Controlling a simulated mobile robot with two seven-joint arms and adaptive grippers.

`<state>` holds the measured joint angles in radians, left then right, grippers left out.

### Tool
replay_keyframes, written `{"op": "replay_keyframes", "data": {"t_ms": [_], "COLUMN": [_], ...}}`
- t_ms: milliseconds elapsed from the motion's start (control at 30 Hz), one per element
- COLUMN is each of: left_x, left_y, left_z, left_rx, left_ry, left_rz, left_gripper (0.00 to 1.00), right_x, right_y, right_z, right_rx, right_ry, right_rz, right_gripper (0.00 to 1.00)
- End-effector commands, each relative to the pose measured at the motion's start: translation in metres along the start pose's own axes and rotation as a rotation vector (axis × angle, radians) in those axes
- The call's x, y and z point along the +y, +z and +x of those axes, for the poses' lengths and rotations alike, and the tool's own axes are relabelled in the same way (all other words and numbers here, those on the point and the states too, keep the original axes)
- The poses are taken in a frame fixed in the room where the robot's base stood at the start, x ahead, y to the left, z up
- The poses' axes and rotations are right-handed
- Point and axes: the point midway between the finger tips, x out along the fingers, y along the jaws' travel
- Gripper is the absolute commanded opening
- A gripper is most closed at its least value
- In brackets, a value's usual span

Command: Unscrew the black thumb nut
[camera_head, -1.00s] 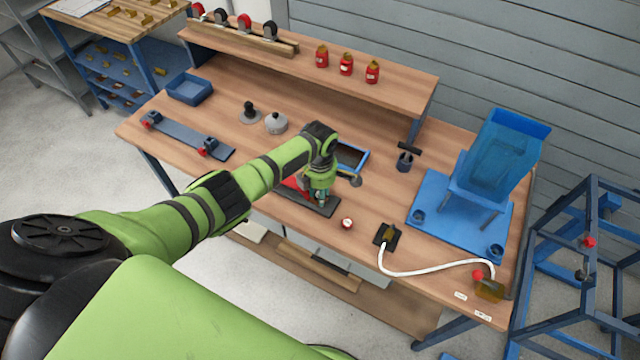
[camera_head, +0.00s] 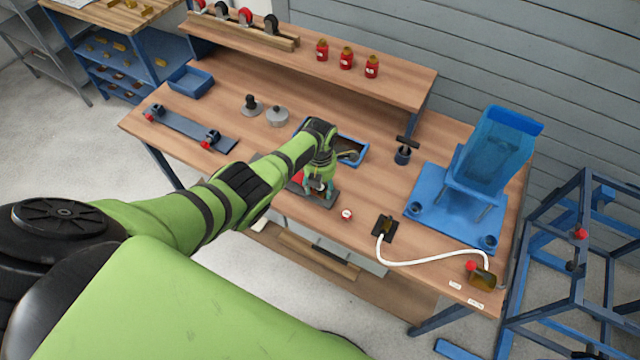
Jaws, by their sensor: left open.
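My left gripper (camera_head: 321,189) is open and points down over a small fixture with a dark base plate (camera_head: 328,201) and a red part (camera_head: 297,179). The fixture sits near the front edge of the workbench (camera_head: 250,155). My gripper and forearm hide much of the fixture. I cannot make out a black thumb nut there, or tell whether the fingers touch anything. My right gripper is out of view.
A blue tray (camera_head: 361,162) lies just behind the gripper. A small red-and-white round item (camera_head: 346,214) and a black block (camera_head: 385,227) with a white hose (camera_head: 430,261) lie to the right. A blue stand (camera_head: 430,212) fills the bench's right end.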

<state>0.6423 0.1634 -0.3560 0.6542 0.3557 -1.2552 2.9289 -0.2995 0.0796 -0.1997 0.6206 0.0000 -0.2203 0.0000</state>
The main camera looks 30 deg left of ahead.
Motion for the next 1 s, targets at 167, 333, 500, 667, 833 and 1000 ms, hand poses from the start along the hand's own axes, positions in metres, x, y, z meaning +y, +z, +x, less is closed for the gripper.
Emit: {"op": "replay_keyframes", "data": {"t_ms": [167, 333, 500, 667, 833, 1000], "left_x": [0.0002, 0.0001, 0.0013, 0.0016, 0.0009, 0.0006], "left_y": [0.0006, 0.0011, 0.0033, 0.0039, 0.0024, 0.002], "left_z": [-0.0005, -0.0007, -0.0019, -0.0024, -0.0014, -0.0012], "left_rx": [-0.002, -0.002, -0.008, -0.007, -0.004, -0.002], "left_ry": [0.0, 0.001, 0.007, 0.009, 0.006, 0.005], "left_rz": [0.124, 0.391, 0.659, 0.912, 1.181, 1.454], "left_gripper": [0.54, 0.54, 0.54, 0.54, 0.54, 0.54], "right_x": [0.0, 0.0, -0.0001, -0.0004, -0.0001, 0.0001], "right_y": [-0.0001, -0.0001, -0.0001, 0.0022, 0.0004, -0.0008], "right_z": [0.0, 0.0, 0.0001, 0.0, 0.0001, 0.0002], "right_rx": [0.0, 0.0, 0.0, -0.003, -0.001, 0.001], "right_ry": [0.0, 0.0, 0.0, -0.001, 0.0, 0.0], "right_rz": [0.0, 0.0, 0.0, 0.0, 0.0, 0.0], "right_gripper": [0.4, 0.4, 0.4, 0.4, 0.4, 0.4]}}
